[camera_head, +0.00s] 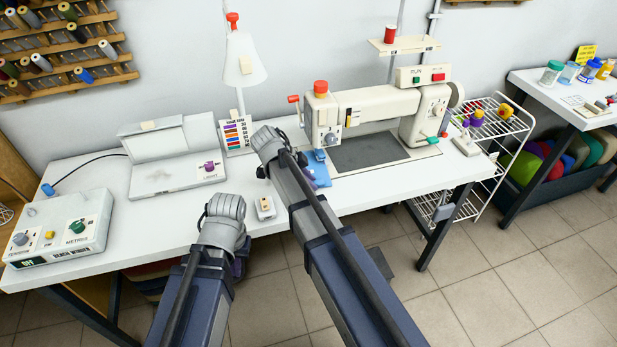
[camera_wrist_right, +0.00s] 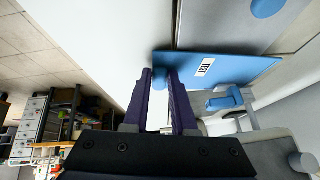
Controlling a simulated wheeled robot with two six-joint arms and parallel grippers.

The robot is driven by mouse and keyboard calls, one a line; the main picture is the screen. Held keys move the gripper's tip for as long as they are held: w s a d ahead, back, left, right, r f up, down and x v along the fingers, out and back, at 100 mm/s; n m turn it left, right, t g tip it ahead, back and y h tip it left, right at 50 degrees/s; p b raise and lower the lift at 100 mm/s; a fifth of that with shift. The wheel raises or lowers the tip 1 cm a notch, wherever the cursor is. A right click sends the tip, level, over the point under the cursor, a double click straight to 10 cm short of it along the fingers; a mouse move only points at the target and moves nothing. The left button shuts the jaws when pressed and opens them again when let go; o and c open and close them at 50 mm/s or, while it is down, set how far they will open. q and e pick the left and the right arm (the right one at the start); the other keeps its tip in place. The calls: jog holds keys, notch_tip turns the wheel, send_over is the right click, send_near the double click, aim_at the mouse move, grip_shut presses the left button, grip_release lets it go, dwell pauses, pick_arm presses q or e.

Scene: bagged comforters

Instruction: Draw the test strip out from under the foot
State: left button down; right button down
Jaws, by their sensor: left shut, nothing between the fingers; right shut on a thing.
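The test strip (camera_wrist_right: 218,68) is a flat blue piece with a white TEST label, at the sewing machine's needle end. It also shows in the head view (camera_head: 320,169), partly behind my right arm. My right gripper (camera_wrist_right: 161,82) has its purple fingers shut on the blue end of the strip. A light blue part (camera_wrist_right: 226,101), which looks like the foot, is close beside the strip in the right wrist view; whether they touch is unclear. My left gripper (camera_head: 240,262) is low at the table's front edge, mostly hidden by its own arm, shut and empty.
The sewing machine (camera_head: 375,106) stands on the white table (camera_head: 170,220). A small white switch block (camera_head: 265,207) lies between my arms. A lightbox (camera_head: 175,170) and a control box (camera_head: 62,228) are at the left. A wire rack (camera_head: 505,130) stands right.

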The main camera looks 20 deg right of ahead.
jog(key=shift+s, duration=0.15)
jog(key=shift+s+d+r, duration=0.1)
jog(key=shift+s, duration=1.3)
jog(key=shift+s, duration=1.5)
jog(key=shift+s, duration=0.1)
jog(key=shift+s+r, duration=0.1)
jog(key=shift+s, duration=1.3)
jog(key=shift+s+d, duration=0.1)
jog(key=shift+s, duration=0.05)
jog(key=s, duration=0.2)
jog(key=shift+s, duration=0.35)
